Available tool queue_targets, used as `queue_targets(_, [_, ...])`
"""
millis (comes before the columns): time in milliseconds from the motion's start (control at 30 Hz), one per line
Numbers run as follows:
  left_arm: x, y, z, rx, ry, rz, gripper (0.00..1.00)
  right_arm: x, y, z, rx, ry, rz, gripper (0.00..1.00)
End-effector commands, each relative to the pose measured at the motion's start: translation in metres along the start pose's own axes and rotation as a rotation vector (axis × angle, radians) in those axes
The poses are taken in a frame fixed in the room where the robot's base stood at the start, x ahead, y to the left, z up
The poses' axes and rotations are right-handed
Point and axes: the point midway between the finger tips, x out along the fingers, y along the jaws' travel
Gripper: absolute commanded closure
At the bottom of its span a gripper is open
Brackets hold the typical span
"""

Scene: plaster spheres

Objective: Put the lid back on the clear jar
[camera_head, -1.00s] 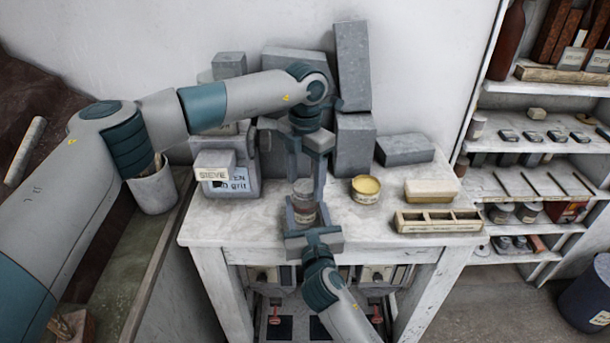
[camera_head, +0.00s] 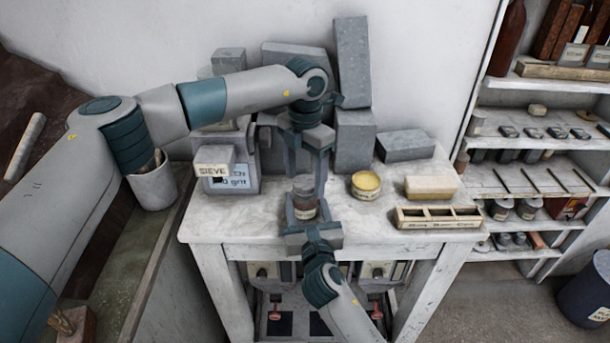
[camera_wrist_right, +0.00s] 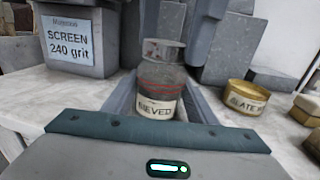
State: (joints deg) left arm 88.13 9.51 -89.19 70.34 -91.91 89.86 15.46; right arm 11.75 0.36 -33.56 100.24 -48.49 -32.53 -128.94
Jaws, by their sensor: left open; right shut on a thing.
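The clear jar (camera_head: 304,206) stands upright at the table's front. It has dark contents and a label that reads "SIEVED" in the right wrist view (camera_wrist_right: 160,95). A round grey lid (camera_wrist_right: 163,50) sits on its mouth; whether it is fully seated I cannot tell. My right gripper (camera_head: 304,214) comes in from the front, low, and is shut on the jar, a finger on each side. My left gripper (camera_head: 307,172) points down from above, open, with its fingers spread about the jar's top and apart from the lid.
The yellow-topped tin (camera_head: 366,185), a pale block (camera_head: 431,187) and a compartment tray (camera_head: 438,224) lie to the right. The sieve box (camera_head: 232,178) stands left. Grey blocks (camera_head: 354,140) stand close behind my left gripper.

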Motion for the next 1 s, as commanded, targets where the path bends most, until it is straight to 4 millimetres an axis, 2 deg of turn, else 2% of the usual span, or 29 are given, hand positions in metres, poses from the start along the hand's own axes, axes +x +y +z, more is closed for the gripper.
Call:
queue_targets(167, [-0.004, 0.000, 0.000, 0.000, -0.001, 0.000, 0.34, 0.000, 0.000, 0.000, 0.000, 0.001, 0.000, 1.00])
queue_targets(367, [-0.021, 0.000, 0.001, 0.000, -0.001, 0.000, 0.34, 0.000, 0.000, 0.000, 0.000, 0.001, 0.000, 1.00])
queue_targets(800, [-0.095, 0.000, 0.000, -0.001, -0.001, 0.001, 0.34, 0.000, 0.000, 0.000, 0.000, 0.001, 0.000, 1.00])
queue_targets(1000, [-0.115, 0.000, 0.000, 0.000, 0.000, 0.001, 0.34, 0.000, 0.000, 0.000, 0.000, 0.001, 0.000, 1.00])
